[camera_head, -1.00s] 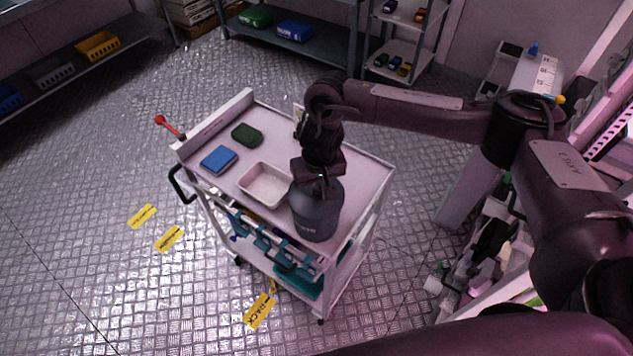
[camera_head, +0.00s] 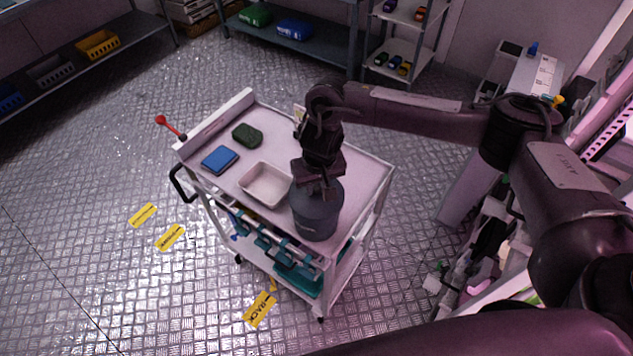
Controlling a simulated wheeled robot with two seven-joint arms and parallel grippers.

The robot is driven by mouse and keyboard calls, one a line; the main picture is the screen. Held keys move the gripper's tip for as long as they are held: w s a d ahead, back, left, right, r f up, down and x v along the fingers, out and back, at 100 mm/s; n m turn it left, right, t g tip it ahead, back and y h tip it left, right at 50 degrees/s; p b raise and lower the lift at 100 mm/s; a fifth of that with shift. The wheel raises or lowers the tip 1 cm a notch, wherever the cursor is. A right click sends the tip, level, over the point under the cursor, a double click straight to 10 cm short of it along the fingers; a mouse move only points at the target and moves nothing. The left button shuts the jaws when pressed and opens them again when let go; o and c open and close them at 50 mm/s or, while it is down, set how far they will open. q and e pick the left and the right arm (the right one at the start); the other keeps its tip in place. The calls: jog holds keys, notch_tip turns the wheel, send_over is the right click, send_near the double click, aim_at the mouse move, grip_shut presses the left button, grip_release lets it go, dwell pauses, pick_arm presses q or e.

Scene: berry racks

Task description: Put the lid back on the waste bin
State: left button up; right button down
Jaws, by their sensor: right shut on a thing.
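A dark grey waste bin (camera_head: 316,216) stands upright near the front right corner of the cart's white top (camera_head: 362,172). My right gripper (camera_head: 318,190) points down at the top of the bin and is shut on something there. The thing it holds looks like the bin's lid, but the gripper hides most of it. I cannot tell whether the lid touches the rim all round. My left gripper is not in view.
A white tray (camera_head: 246,189) lies just left of the bin. A blue sponge (camera_head: 220,159) and a dark green scrubber (camera_head: 247,135) lie farther left. Teal items (camera_head: 297,279) are on the lower shelf. Shelves stand at the back; the floor left is mostly clear.

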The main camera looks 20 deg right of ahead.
jog(key=shift+r+p, duration=0.1)
jog(key=shift+p, duration=0.3)
dwell(0.4)
jog(key=shift+f+p, duration=0.25)
jog(key=shift+p, duration=0.15)
dwell(0.9)
jog(key=shift+p, duration=0.45)
dwell(0.4)
jog(key=c, duration=0.7)
grip_release()
jog(key=shift+r+p, duration=1.2)
jog(key=shift+r, duration=2.3)
